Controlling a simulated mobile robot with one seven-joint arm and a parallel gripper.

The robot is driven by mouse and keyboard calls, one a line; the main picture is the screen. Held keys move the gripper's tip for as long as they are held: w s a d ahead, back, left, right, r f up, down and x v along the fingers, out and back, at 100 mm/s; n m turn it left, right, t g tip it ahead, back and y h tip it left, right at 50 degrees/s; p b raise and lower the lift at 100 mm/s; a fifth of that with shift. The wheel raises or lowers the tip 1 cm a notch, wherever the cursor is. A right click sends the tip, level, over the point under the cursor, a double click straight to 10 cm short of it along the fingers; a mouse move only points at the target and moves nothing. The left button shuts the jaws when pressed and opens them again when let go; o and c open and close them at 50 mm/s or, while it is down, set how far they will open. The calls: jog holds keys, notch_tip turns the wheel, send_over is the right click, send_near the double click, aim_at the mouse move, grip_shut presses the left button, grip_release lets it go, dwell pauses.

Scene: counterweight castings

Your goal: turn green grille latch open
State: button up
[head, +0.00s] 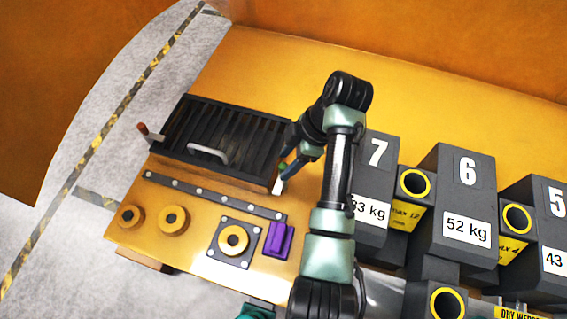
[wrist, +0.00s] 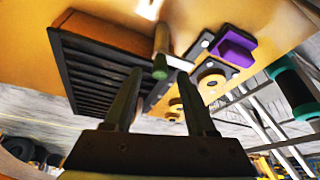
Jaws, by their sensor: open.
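The green grille latch (head: 283,166) is at the right end of the black slatted grille (head: 215,135), partly hidden by my gripper in the head view. In the wrist view the latch (wrist: 160,52) is a peg with a green end, and a white piece shows beside it. My gripper (head: 288,172) is at the grille's right edge, pointing down at the latch. In the wrist view my gripper (wrist: 160,78) is open, and the green end appears between the two fingertips. I cannot tell whether either finger touches it. The grille (wrist: 100,75) looks closed in its frame.
A grey handle (head: 208,152) is on the grille, and a brown-red knob (head: 144,129) is at its left end. A purple block (head: 278,240) and yellow rings (head: 173,220) lie in front. Large dark weights (head: 458,205) stand to the right, close to my arm.

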jog(key=p+v, duration=0.4)
jog(key=v, duration=0.6)
jog(key=shift+r+p, duration=0.2)
jog(key=shift+p, duration=0.15)
jog(key=shift+d, duration=0.15)
